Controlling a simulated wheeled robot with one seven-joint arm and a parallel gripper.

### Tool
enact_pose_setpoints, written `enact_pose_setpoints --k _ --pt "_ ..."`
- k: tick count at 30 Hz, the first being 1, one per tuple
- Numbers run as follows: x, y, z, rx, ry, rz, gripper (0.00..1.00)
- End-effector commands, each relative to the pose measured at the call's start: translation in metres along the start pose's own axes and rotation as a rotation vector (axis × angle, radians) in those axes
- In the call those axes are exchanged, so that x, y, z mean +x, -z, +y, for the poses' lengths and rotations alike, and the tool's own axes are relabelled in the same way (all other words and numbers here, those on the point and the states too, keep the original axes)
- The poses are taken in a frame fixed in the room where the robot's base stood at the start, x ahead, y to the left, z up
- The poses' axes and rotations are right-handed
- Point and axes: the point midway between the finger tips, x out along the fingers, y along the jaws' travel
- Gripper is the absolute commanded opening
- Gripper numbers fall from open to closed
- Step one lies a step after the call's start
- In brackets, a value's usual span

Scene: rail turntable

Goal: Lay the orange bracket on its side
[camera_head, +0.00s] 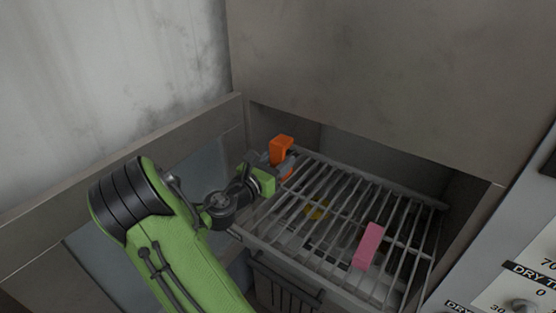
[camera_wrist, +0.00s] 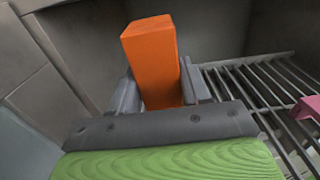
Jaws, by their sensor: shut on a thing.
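The orange bracket (camera_head: 281,148) is at the far left corner of the wire rack (camera_head: 331,191). In the wrist view the bracket (camera_wrist: 150,52) stands upright, slightly tilted, between the two grey fingers. My gripper (camera_head: 284,163) is shut on it, with one finger on each side of its lower part; it also shows in the wrist view (camera_wrist: 158,93). The bracket's lower end is partly hidden by the fingers and the gripper body, so I cannot tell whether it touches the rack.
A pink block (camera_head: 369,246) is at the right front of the rack. A yellow thing (camera_head: 317,210) shows below the bars. Metal walls enclose the rack at the back and left. A control panel (camera_head: 528,283) is at the right. The rack's middle bars are clear.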

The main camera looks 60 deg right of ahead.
Motion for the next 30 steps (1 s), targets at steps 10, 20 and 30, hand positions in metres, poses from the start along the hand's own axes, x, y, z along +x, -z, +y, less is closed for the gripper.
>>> enact_pose_setpoints --k 10,20,30 --pt "0.0 0.029 -0.001 0.001 0.001 -0.001 0.05" --pt "0.0 0.07 -0.001 0.0 0.001 -0.001 0.05" --pt "0.0 0.107 0.0 -0.002 0.001 -0.002 0.05"
